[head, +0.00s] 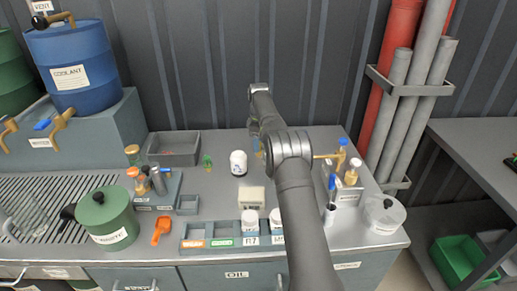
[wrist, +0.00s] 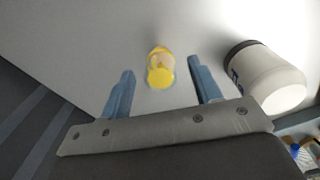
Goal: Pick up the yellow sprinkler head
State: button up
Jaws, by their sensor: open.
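The yellow sprinkler head (wrist: 160,74) stands on the grey bench top in the wrist view, between the lines of my two fingers and apart from both. Its top is bright yellow and its body is paler. My gripper (wrist: 160,70) is open, with one blue finger on each side of it. In the head view my gripper is mostly hidden behind my arm, with a little blue and yellow showing at its left edge. I cannot make out the sprinkler head clearly there.
A white jar (wrist: 268,80) stands close to the right finger; it also shows in the head view (head: 238,163). A green piece (head: 207,161) and a grey tray (head: 174,149) are further left. A cream box (head: 251,197) is nearer the front. Holders with fittings (head: 345,185) stand right.

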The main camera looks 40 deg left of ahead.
notch_tip(320, 180, down, 4)
jog(key=shift+r, duration=0.15)
jog(key=c, duration=1.1)
jog(key=shift+r, duration=0.1)
